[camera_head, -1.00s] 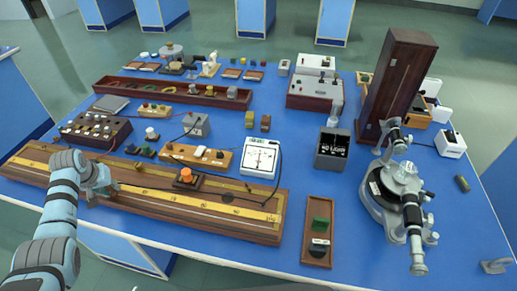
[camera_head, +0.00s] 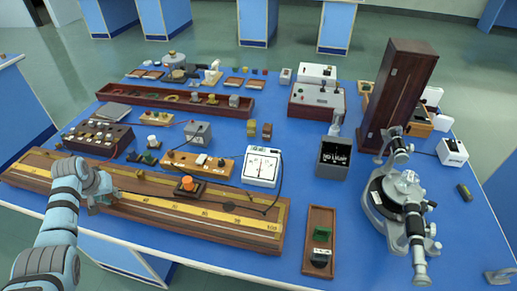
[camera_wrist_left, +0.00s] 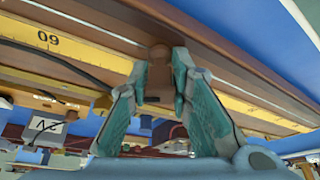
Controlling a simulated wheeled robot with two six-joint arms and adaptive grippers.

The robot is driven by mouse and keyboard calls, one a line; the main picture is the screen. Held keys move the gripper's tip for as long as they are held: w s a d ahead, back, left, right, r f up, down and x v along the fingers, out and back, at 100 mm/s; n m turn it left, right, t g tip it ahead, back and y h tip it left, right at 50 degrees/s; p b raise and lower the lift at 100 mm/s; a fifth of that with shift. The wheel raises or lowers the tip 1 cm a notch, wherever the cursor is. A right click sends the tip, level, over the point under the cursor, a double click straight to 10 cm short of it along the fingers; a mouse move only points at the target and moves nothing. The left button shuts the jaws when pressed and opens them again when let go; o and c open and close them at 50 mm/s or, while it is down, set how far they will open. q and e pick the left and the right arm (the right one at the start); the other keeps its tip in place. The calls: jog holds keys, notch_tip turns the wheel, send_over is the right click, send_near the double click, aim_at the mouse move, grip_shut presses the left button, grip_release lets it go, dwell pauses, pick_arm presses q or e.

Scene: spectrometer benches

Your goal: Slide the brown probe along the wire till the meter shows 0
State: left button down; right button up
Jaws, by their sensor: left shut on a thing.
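The brown probe (camera_wrist_left: 159,70) is held between the two teal fingers of my left gripper (camera_wrist_left: 159,92) in the left wrist view. In the head view my left gripper (camera_head: 107,188) is low over the left part of the long wooden wire board (camera_head: 225,233), and it hides the probe there. The board carries a yellow scale (camera_head: 215,215); the thin wire is too fine to make out. The white meter (camera_head: 262,167) stands behind the board; its needle is too small to read. My right gripper is out of view.
A small block with an orange knob (camera_head: 187,184) sits at the board's back edge. A dark lead runs from the meter to the board. Bare blue bench shows right of the meter.

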pick_arm(q)
jog(key=shift+s+d+f, duration=0.15)
jog(key=shift+s+f, duration=0.05)
jog(key=shift+f, duration=0.15)
jog(key=c, duration=1.4)
grip_release()
jog(key=shift+w, duration=0.15)
jog(key=shift+a+r, duration=0.1)
jog(key=shift+a, duration=0.1)
jog(key=shift+w+r, duration=0.1)
